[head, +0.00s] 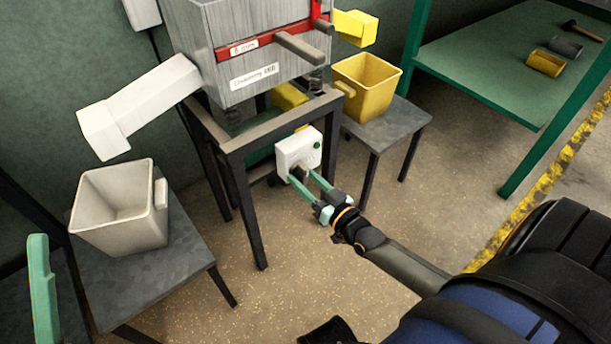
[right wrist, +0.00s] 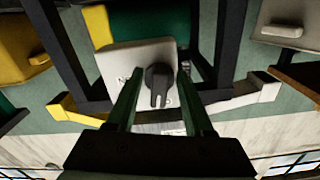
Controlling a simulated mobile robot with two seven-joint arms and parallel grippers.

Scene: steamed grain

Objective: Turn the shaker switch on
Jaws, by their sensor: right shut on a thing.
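The shaker switch is a dark rotary knob (right wrist: 157,84) on a white control box (head: 288,153), fixed at the front leg of the shaker's stand. The box has a small green button or lamp on its right part. The box also shows in the right wrist view (right wrist: 125,66). My right gripper (head: 300,174) is at the face of the box, shut on the knob, with one green finger on each side of it. In the head view the fingers partly hide the knob. One green finger of my left gripper (head: 42,290) shows at the lower left, away from everything.
The grey shaker (head: 260,77) stands above the box on a dark frame. A white bin (head: 112,236) on a stool is at left under a white chute (head: 150,100). A yellow bin (head: 369,80) stands on a stool at right. A green workbench (head: 500,75) is farther right.

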